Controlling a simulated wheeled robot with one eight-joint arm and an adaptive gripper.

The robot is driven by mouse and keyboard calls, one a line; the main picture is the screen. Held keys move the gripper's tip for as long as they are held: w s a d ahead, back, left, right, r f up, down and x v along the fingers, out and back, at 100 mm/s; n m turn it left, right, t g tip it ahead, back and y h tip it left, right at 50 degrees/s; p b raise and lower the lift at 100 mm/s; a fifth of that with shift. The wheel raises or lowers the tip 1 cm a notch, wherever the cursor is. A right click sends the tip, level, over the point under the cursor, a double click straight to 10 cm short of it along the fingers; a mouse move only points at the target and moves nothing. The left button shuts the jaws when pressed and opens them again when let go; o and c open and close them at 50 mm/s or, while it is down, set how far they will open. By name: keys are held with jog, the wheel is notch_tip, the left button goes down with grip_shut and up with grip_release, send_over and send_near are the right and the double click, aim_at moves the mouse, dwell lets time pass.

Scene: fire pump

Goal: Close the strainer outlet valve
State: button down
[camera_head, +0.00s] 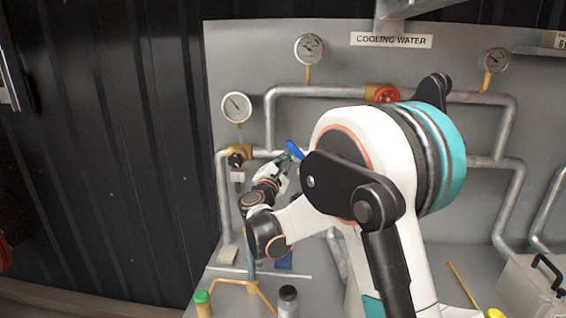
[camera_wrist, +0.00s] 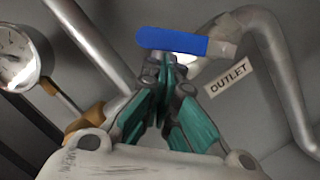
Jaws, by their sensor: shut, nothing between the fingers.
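The outlet valve's blue lever handle (camera_wrist: 172,41) shows at the top middle of the wrist view, lying roughly level across the picture. It sits by a pipe fitting (camera_wrist: 222,48) beside a label reading OUTLET (camera_wrist: 230,81). In the head view the blue handle (camera_head: 296,150) is a small slanted piece on the pipework. My gripper (camera_wrist: 167,68) has its green-padded fingers together and empty. Its fingertips are just below the handle in the wrist picture; I cannot tell whether they touch it. In the head view my gripper (camera_head: 287,160) is close to the handle, and my arm hides much of the pipework behind it.
Pipes and several gauges (camera_head: 236,107) cover the grey panel. A green-capped item (camera_head: 203,302) and a dark-capped bottle (camera_head: 288,300) stand low in front.

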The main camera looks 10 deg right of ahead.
aim_at(293, 146)
jog(key=r+m+p, duration=0.1)
jog(key=m, duration=0.1)
jog(key=d+r+m+g+p, duration=0.1)
jog(key=r+m, duration=0.1)
jog(key=m, duration=0.1)
jog(key=shift+s+d, duration=0.2)
jog(key=m, duration=0.1)
jog(key=d+r+m+g+p, duration=0.1)
jog(key=shift+s+d+r+m, duration=0.15)
jog(key=shift+s+r+m, duration=0.1)
jog(key=shift+m, duration=0.15)
jog(key=shift+d+r, duration=0.1)
jog(key=shift+d, duration=0.2)
jog(key=shift+s, duration=0.1)
